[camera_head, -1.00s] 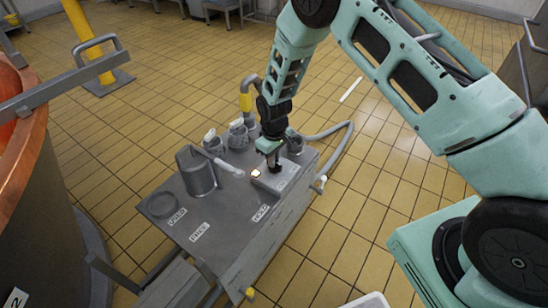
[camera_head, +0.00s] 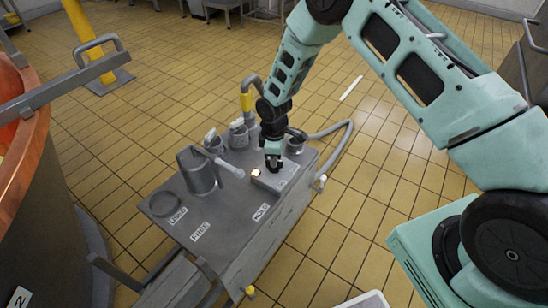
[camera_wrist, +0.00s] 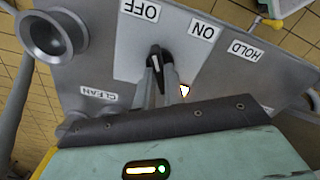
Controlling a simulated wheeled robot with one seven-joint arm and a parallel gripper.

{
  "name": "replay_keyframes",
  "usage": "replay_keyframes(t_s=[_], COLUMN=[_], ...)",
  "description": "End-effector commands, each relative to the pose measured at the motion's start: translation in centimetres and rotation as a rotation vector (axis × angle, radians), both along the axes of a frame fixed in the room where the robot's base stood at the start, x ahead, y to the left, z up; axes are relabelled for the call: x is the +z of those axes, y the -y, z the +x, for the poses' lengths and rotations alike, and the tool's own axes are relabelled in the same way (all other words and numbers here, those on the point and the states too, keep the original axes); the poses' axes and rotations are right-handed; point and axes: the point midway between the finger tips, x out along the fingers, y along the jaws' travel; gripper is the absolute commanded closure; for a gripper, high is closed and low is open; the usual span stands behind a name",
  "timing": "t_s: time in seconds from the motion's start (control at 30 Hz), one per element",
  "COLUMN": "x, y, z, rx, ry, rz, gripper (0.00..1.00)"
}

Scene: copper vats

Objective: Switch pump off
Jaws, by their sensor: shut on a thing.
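The pump switch is a black knob (camera_wrist: 155,54) with a white mark on a grey switch box (camera_wrist: 125,60). In the wrist view its tip lies below and between the OFF label (camera_wrist: 139,10) and the ON label (camera_wrist: 204,29), nearer OFF. My gripper (camera_wrist: 156,72) is shut on the knob, with a finger on each side. A small lamp (camera_wrist: 184,91) glows beside it. In the head view my gripper (camera_head: 273,163) is down at the switch box (camera_head: 276,178), hiding the knob; the lit lamp (camera_head: 256,173) shows at its left.
The box stands on a grey bench (camera_head: 225,220) with a grey jug (camera_head: 197,171), small lidded pots (camera_head: 238,136) and a round ring (camera_head: 165,204). A grey hose (camera_head: 345,140) curves behind the box. A copper vat (camera_head: 20,190) stands at left.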

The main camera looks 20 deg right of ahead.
Motion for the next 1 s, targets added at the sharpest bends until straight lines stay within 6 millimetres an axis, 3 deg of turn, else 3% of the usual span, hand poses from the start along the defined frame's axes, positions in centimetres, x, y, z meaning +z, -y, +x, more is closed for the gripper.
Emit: replay_keyframes(t_s=[0.43, 0.5, 0.53, 0.83, 1.0], x=[0.0, 0.0, 0.0, 0.2, 1.9], y=[0.1, 0.1, 0.1, 0.0, 0.0], z=[0.0, 0.0, 0.0, 0.0, 0.1], rx=[0.013, 0.012, 0.012, 0.011, 0.01], ry=[0.0, 0.0, 0.0, 0.0, 0.004], rz=[-0.001, -0.001, -0.001, 0.0, 0.001], gripper=[1.0, 0.72, 0.67, 0.67, 0.67])
